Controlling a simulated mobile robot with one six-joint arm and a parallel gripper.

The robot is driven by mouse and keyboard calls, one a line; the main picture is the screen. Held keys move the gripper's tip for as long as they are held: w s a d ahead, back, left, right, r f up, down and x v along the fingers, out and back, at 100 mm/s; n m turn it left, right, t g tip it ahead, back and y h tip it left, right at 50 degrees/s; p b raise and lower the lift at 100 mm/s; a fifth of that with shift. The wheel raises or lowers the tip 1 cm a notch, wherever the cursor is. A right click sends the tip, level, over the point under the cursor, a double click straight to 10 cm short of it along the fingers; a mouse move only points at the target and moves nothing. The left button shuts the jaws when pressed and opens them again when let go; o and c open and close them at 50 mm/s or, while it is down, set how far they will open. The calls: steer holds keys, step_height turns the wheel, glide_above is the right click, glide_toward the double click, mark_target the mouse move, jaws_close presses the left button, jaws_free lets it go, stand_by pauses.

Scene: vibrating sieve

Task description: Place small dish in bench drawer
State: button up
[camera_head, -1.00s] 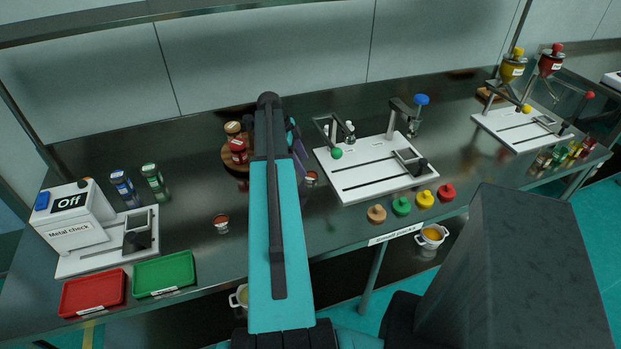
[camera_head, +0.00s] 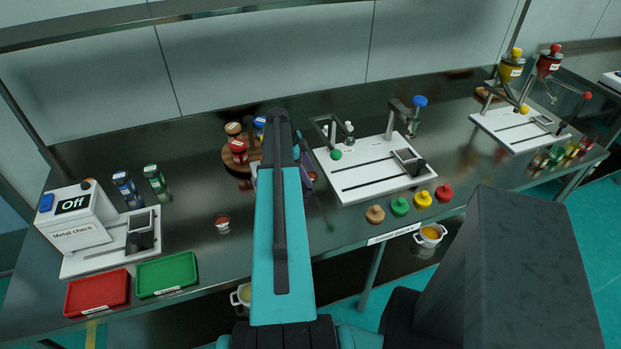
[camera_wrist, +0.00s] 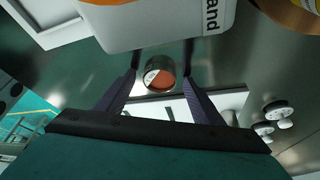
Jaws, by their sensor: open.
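A small round dish (camera_wrist: 159,76) with red-orange contents shows in the wrist view between the fingers of my gripper (camera_wrist: 162,58). The fingers are apart, with dark gaps at both sides of the dish; I cannot tell whether they touch it. Another small dish with a reddish top (camera_head: 222,223) stands on the bench left of the arm. A white label (camera_head: 394,233) is on the bench's front edge; no open drawer is visible.
A wooden round stand (camera_head: 232,163) with jars is close left of the gripper. A white sieve base (camera_head: 365,190) is close right. A red tray (camera_head: 97,293), green tray (camera_head: 167,275) and metal checker (camera_head: 75,220) stand left. Several coloured knobs line the front right.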

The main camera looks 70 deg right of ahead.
stand_by(0.3)
steer(key=c, duration=1.2)
steer(key=shift+r, duration=0.2)
step_height(320, 180, up, 10)
steer(key=b, duration=0.2)
steer(key=shift+f+b, duration=0.15)
steer(key=shift+b, duration=0.15)
